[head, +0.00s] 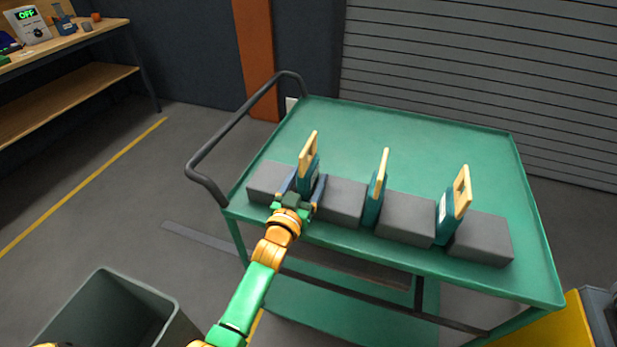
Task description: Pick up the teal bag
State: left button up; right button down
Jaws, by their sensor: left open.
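Three teal bags with tan handles stand upright in a row on a green cart (440,150), between dark grey blocks. The left bag (308,176) is at my left gripper (304,187), whose blue-grey fingers are open, one on each side of its lower part. I cannot tell whether the fingers touch it. The middle bag (374,203) and the right bag (447,222), which has a white label, stand apart from the gripper. The left bag's lower front is partly hidden by the gripper. My right gripper is not in view.
Grey blocks (407,215) flank the bags closely. The cart has a dark push handle (240,125) at its left; its far deck is clear. A grey bin (150,302) stands at lower left. A wooden workbench (90,38) is at upper left.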

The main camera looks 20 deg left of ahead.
aim_at(306, 148)
pick_arm(q)
grip_shut()
notch_tip(306, 148, up, 10)
jog(key=shift+f+p, duration=0.1)
jog(key=shift+p, duration=0.55)
jog(key=shift+s, duration=0.1)
